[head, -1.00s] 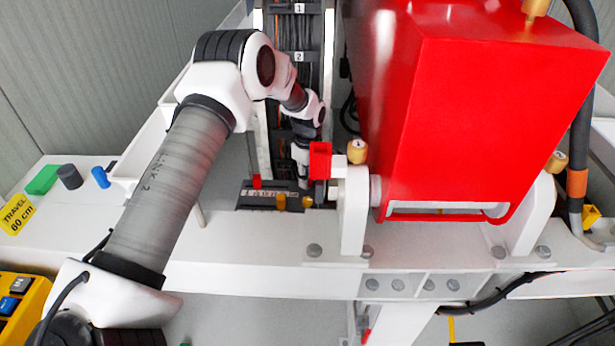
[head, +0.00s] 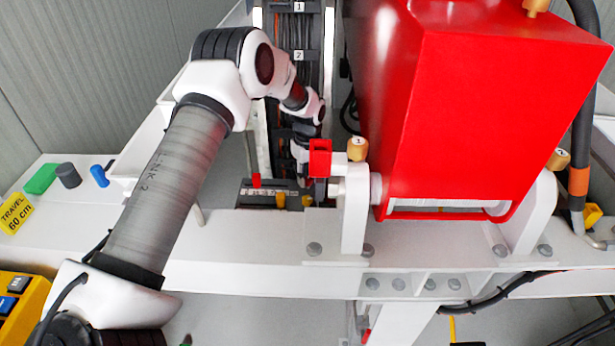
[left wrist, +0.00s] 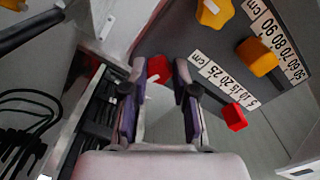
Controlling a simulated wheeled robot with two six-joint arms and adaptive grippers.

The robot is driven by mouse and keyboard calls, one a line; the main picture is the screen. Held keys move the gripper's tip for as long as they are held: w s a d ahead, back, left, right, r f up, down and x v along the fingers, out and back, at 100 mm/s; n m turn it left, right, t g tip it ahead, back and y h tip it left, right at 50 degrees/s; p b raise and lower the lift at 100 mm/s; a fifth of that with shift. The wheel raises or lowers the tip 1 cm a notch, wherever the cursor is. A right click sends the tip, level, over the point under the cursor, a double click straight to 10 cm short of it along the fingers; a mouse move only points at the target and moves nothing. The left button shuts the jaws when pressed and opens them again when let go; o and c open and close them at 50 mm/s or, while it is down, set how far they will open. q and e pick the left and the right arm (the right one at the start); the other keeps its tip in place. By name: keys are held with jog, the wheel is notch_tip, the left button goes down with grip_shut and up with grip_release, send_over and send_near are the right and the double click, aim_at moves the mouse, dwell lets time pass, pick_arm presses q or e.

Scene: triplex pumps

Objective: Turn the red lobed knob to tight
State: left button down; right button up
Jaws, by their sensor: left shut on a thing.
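The red lobed knob (left wrist: 158,68) shows in the left wrist view, between the two fingers of my left gripper (left wrist: 160,95). The fingers are closed on it from both sides and hide part of it. In the head view my left gripper (head: 308,186) reaches down beside the dark scale plate, left of the white bracket. There I cannot make out the knob. My right gripper is in neither view.
The dark scale plate (left wrist: 200,42) carries a red pointer (left wrist: 233,117), an orange pointer (left wrist: 258,57) and a yellow knob (left wrist: 213,12). A red block (head: 320,158) stands close by the gripper. A big red housing (head: 490,110) fills the right. Cables (left wrist: 28,115) lie at left.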

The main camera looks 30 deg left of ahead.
pick_arm(q)
jog(key=m, duration=0.3)
jog(key=shift+s+f+m+b, duration=0.15)
jog(key=shift+f+m+b, duration=0.1)
jog(key=shift+m+b, duration=0.15)
jog(key=m, duration=0.3)
jog(key=shift+m, duration=0.3)
jog(key=m+b, duration=0.1)
jog(key=m, duration=0.5)
jog(key=shift+m, duration=0.3)
jog(key=c, duration=0.9)
grip_release()
jog(key=shift+r, duration=0.15)
